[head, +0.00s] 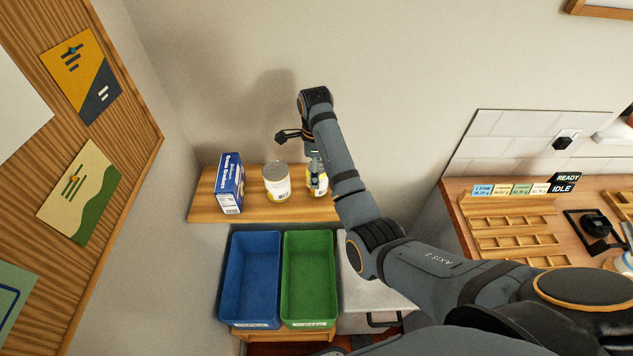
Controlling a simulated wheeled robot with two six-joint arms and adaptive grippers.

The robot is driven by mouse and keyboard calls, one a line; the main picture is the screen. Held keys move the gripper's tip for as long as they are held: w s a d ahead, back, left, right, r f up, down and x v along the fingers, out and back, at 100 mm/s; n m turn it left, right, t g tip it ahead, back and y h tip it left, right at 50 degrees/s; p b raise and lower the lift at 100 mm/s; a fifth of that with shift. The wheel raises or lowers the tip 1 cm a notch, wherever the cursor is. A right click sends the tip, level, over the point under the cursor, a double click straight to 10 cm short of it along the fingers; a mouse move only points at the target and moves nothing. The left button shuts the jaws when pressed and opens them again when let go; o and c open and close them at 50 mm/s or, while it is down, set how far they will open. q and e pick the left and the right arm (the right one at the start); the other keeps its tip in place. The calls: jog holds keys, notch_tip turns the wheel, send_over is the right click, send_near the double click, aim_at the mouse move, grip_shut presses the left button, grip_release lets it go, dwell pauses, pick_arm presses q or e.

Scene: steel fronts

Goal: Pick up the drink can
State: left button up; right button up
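A silver-topped can with a pale and yellow label (277,184) stands upright on the wooden shelf (245,208). A second pale and yellow container (322,187) stands to its right, partly hidden behind my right gripper. I cannot tell for sure which of the two is the drink can. My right gripper (299,157) is at the end of the arm reaching in from the right. Its fingers are spread apart, one toward the left and one down in front of the second container. I see nothing held between them. My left gripper is out of view.
A blue cracker box (230,184) stands at the left of the shelf. A blue bin (250,279) and a green bin (309,276) sit below. A wooden desk (458,190) with trays is at the right. The wall is close behind the shelf.

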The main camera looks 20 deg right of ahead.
jog(key=shift+w+d+f+p, duration=0.15)
jog(key=shift+f+p, duration=0.25)
jog(key=shift+p, duration=0.25)
jog(key=shift+f+p, duration=0.6)
jog(key=shift+p, duration=0.05)
jog(key=f, duration=0.3)
jog(key=shift+s+d, duration=0.1)
jog(key=shift+s, duration=0.15)
jog(key=shift+w, duration=0.1)
jog(key=c, duration=0.7)
jog(key=shift+c, duration=1.3)
jog(key=c, duration=0.6)
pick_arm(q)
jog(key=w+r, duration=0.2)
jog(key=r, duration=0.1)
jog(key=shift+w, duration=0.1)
